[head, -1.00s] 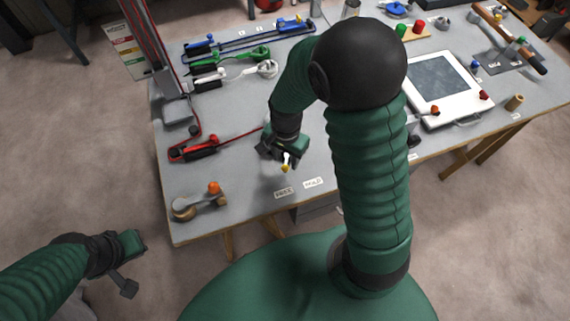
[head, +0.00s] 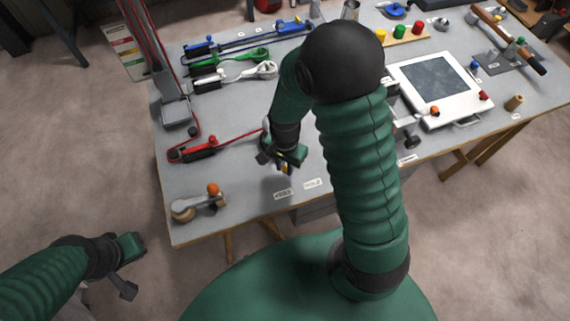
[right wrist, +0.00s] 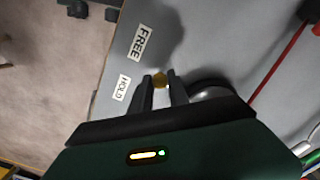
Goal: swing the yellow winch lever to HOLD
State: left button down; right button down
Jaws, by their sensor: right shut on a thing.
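My right gripper (head: 281,163) is low over the near part of the bench in the head view. It is shut on the yellow winch lever, whose yellow end (right wrist: 160,80) shows between the two fingertips in the right wrist view. A round grey part, likely the winch (right wrist: 210,91), is partly hidden beside the fingers. The FREE label (right wrist: 141,42) and the HOLD label (right wrist: 122,87) lie flat on the bench; both also show at the near edge in the head view. My left gripper (head: 138,268) is open and empty, left of the bench, away from the winch.
A red line runs from the red clutch (head: 198,151) toward the winch. A white framed panel (head: 438,86) lies to the right. The bench is bare around the two labels.

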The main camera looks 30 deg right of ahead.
jog(key=shift+w+r, duration=0.1)
jog(key=shift+n, duration=0.3)
jog(key=d+n+p, duration=0.1)
jog(key=n, duration=0.1)
jog(key=s+d+n+p, duration=0.1)
jog(key=n, duration=0.1)
jog(key=shift+d+r, duration=0.1)
jog(key=n, duration=0.1)
jog(key=d+n+p, duration=0.1)
jog(key=n, duration=0.1)
jog(key=shift+d, duration=0.3)
jog(key=shift+w+d+n+p, duration=0.1)
jog(key=shift+d+n+p, duration=0.2)
jog(key=shift+n, duration=0.35)
jog(key=shift+d+n+p, duration=0.2)
jog(key=shift+n+p, duration=0.05)
jog(key=shift+n, duration=0.4)
jog(key=c, duration=1.3)
grip_release()
notch_tip(320, 180, up, 16)
jog(key=shift+r+p, duration=0.25)
jog(key=shift+p, duration=0.25)
